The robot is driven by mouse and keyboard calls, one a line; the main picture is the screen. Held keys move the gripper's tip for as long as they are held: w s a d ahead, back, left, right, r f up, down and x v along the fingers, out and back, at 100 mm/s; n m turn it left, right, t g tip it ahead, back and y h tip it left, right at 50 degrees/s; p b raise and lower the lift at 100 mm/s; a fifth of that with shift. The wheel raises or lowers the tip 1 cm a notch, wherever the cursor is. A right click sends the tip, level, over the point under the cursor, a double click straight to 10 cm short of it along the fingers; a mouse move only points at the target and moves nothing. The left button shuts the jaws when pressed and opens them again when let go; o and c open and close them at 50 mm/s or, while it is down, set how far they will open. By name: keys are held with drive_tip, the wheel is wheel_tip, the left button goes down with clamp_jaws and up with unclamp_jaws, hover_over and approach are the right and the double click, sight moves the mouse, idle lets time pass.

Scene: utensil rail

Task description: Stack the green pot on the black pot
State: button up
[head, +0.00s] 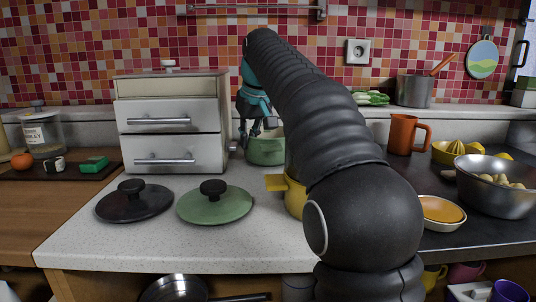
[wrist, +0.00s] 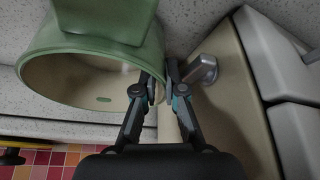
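The green pot (head: 266,150) stands on the light counter to the right of the drawer unit. It fills the upper left of the wrist view (wrist: 110,60), with its open mouth and beige inside showing. My gripper (head: 251,133) is at the pot's left side. In the wrist view my gripper (wrist: 160,82) has one finger inside the pot and one outside, close together with the pot's wall between them. I see no black pot in either view; my arm hides part of the counter.
A drawer unit (head: 170,125) stands close left of my gripper. A yellow pot (head: 294,196) is partly behind my arm. A black lid (head: 134,203) and a green lid (head: 214,205) lie in front. A steel bowl (head: 495,187) and orange jug (head: 405,134) stand at right.

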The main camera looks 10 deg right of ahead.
drive_tip(key=shift+w+f, duration=0.25)
drive_tip(key=shift+f, duration=0.35)
drive_tip(key=shift+c, duration=0.2)
clamp_jaws()
drive_tip(key=shift+r, duration=0.1)
drive_tip(key=shift+r, duration=0.55)
drive_tip(key=r, duration=0.1)
drive_tip(key=r+p, duration=0.2)
drive_tip(key=shift+s+d+r, duration=0.15)
drive_tip(key=shift+d+r, duration=0.1)
drive_tip(key=shift+r, duration=0.05)
drive_tip(key=s+d+r+p, duration=0.1)
drive_tip(key=s+d+r, duration=0.5)
drive_tip(key=d, duration=0.3)
drive_tip(key=shift+s+r, duration=0.15)
drive_tip(key=shift+s, duration=0.05)
